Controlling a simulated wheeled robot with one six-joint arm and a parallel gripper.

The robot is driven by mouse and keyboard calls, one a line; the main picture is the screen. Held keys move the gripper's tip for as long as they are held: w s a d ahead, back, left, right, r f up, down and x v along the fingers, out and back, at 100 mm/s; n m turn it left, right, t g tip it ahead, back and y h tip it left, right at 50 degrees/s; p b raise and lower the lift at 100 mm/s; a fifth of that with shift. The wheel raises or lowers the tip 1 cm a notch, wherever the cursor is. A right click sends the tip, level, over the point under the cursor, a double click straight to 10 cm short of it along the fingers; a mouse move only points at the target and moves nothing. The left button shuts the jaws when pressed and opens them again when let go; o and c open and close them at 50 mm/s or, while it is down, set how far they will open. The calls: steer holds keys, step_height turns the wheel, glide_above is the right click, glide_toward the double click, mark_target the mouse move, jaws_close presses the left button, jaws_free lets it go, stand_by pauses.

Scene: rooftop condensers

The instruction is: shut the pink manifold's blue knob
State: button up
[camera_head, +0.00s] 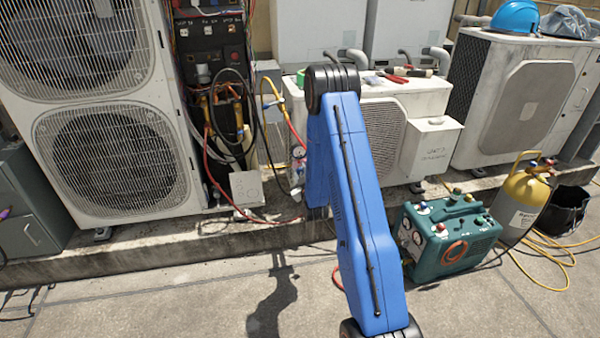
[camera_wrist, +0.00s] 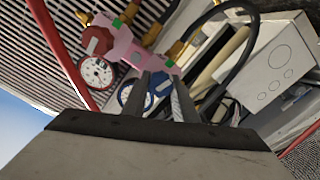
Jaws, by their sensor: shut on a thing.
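The pink manifold (camera_wrist: 128,46) shows in the upper left of the wrist view, tilted in the picture. Its red knob (camera_wrist: 97,40) and a red-rimmed gauge (camera_wrist: 97,72) are on the left. Its blue knob (camera_wrist: 161,84) is at the lower right end, beside a blue-rimmed gauge (camera_wrist: 131,92) that is partly hidden by a finger. My gripper (camera_wrist: 162,77) has its two fingers on either side of the blue knob and is shut on it. In the head view my blue arm hides the gripper and most of the manifold; a small gauge (camera_head: 298,152) shows beside the arm.
A red hose (camera_wrist: 62,52) and a black hose (camera_wrist: 235,60) run close to the manifold. A large condenser (camera_head: 110,130) stands left, a smaller one (camera_head: 383,130) behind my arm. A green machine (camera_head: 450,240) and yellow cylinder (camera_head: 524,195) stand right. The front floor is clear.

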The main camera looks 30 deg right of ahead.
steer(key=m, duration=0.4)
steer(key=shift+m, duration=0.3)
steer(key=m, duration=0.4)
steer(key=shift+s+d+m, duration=0.1)
steer(key=shift+d+m, duration=0.05)
steer(key=shift+m, duration=0.15)
steer(key=m, duration=0.8)
steer(key=shift+d+f, duration=0.1)
steer(key=m, duration=0.4)
steer(key=shift+f+m, duration=0.1)
steer(key=shift+m, duration=0.2)
steer(key=m, duration=0.3)
steer(key=shift+m, duration=0.3)
steer(key=m, duration=0.3)
steer(key=shift+f+m, duration=0.15)
steer(key=shift+m, duration=1.75)
steer(key=shift+s+m, duration=0.1)
steer(key=shift+m, duration=0.2)
